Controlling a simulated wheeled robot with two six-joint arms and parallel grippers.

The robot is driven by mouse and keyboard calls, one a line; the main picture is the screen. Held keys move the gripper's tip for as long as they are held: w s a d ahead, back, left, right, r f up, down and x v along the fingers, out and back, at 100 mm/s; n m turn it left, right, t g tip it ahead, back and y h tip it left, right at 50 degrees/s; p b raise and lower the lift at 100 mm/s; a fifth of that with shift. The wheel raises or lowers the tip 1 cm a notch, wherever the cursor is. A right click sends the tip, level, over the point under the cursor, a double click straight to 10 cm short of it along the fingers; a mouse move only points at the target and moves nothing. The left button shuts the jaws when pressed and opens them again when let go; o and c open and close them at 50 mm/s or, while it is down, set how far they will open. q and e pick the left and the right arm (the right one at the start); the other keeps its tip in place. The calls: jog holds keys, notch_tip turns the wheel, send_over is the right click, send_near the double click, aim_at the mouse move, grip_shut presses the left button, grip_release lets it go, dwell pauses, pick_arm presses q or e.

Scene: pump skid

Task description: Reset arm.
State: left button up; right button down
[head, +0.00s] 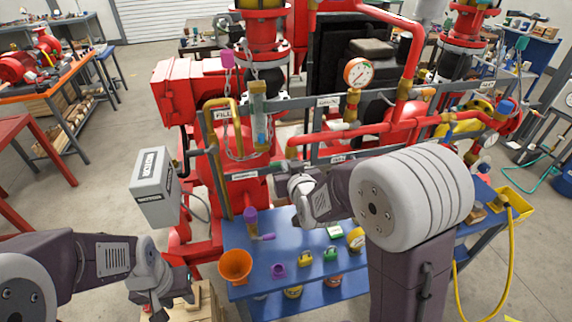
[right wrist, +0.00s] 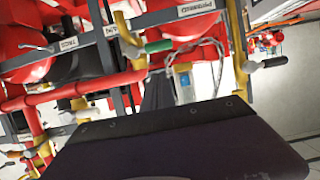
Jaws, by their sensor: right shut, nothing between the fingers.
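My right arm comes in from the right in the head view, and its gripper (head: 298,200) is in front of the red pump skid (head: 240,165), above the blue cart. It is shut and empty. In the right wrist view my own dark wrist part fills the lower middle, and the skid's red pipes and labelled grey rails (right wrist: 110,35) lie beyond it. My left gripper (head: 172,296) is low at the lower left of the head view, left of the cart and over a wooden crate. Its fingertips are too small and dark to tell open from shut.
A grey motor box (head: 155,187) stands left of the skid. A yellow hose (head: 511,250) hangs at the right.

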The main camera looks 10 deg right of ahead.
jog(key=s+d+f+g+b, duration=0.4)
jog(key=s+f, duration=0.3)
jog(key=f, duration=0.2)
jog(key=s+f+g, duration=0.4)
jog(key=s, duration=0.5)
jog(key=s+f+g, duration=0.4)
jog(key=s, duration=0.4)
jog(key=shift+s+d+f+m+g, duration=0.2)
jog(key=shift+s+f+m+g, duration=0.05)
jog(key=shift+s+m+g, duration=0.15)
